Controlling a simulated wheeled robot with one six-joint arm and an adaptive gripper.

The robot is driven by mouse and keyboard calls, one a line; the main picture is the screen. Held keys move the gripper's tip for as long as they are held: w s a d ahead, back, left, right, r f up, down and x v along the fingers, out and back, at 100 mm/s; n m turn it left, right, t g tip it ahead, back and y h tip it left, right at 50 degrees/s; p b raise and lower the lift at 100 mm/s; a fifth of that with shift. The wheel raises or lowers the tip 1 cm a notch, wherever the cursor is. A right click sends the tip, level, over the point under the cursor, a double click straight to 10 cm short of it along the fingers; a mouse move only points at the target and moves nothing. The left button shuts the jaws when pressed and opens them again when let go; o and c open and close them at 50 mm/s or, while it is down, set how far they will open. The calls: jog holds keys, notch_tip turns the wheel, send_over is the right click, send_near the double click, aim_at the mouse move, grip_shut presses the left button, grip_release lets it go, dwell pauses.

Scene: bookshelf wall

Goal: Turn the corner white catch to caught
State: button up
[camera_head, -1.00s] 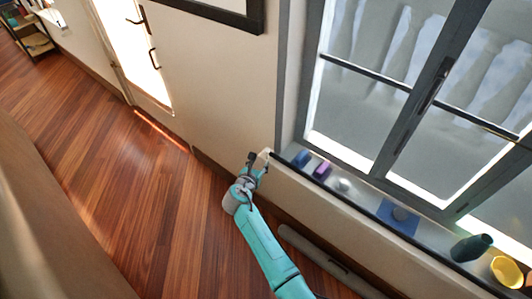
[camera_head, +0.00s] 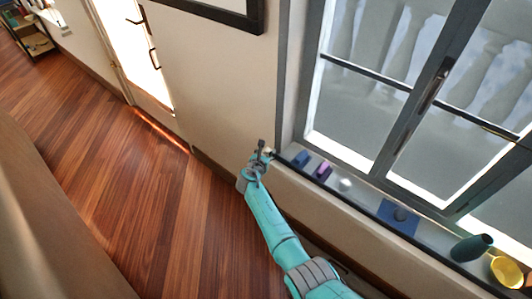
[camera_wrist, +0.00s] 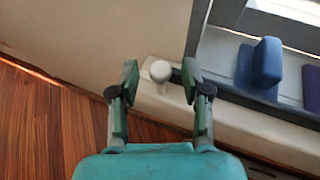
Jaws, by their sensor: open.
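The white catch (camera_wrist: 160,71) shows in the wrist view as a round white knob at the left end of a dark rail, at the corner of the sill. My gripper (camera_wrist: 161,80) is open, with one green fingertip on each side of the knob in the picture. I cannot tell whether either finger touches it. In the head view my gripper (camera_head: 260,155) is at the left end of the window sill, and only a small pale bit of the catch (camera_head: 268,151) shows beside it.
A blue block (camera_wrist: 258,66) and a purple thing (camera_head: 322,170) stand on the sill right of the catch. Farther along are a blue mat (camera_head: 386,210), a dark green bottle (camera_head: 472,247) and a yellow bowl (camera_head: 507,272). The wooden floor (camera_head: 150,230) is clear.

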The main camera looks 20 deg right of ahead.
grip_shut()
jog(key=shift+w, duration=0.1)
jog(key=shift+w+a+m+g+h, duration=0.1)
jog(key=shift+a+m+g+h, duration=0.1)
jog(key=shift+m+g+h, duration=0.8)
jog(key=shift+m+h, duration=0.3)
jog(key=shift+m, duration=0.2)
